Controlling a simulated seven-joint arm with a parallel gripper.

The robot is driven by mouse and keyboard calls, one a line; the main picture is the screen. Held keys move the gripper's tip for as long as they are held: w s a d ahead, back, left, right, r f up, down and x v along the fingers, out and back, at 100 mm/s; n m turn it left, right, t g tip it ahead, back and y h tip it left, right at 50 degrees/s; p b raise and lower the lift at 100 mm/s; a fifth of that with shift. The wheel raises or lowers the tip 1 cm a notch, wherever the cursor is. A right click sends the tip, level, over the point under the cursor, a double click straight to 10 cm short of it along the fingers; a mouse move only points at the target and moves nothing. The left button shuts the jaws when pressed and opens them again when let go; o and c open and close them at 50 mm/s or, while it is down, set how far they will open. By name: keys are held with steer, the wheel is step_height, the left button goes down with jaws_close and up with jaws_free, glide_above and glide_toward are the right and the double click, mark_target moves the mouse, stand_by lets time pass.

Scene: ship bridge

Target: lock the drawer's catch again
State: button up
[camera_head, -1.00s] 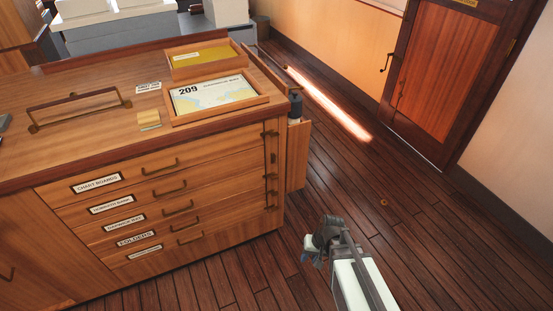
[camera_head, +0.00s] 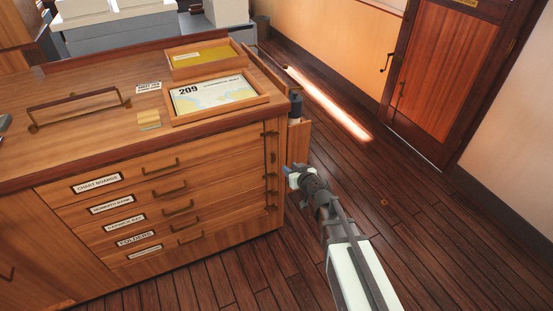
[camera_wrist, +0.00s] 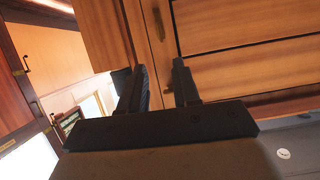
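The wooden chart cabinet (camera_head: 215,161) has a stack of labelled drawers, all flush with its front. One brass catch (camera_wrist: 158,23) shows at the top of the wrist view, beyond the fingers. My gripper (camera_head: 290,172) is just right of the cabinet's front right corner, near the catches. In the wrist view its two fingers (camera_wrist: 163,88) stand apart with nothing visible between them. I cannot tell which catch is unlocked, nor whether a finger touches the cabinet.
A wooden side box (camera_head: 298,135) holding a dark bottle projects from the cabinet's right side, close to my gripper. A framed chart (camera_head: 218,94) and a shallow tray (camera_head: 204,60) lie on top. The plank floor (camera_head: 400,220) to the right is clear up to the door.

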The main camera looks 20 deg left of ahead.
mark_target(274, 159)
steer(key=shift+a+n, duration=0.1)
steer(key=shift+n, duration=0.2)
steer(key=x, duration=1.3)
steer(key=shift+w+a+f, duration=0.2)
jaws_close()
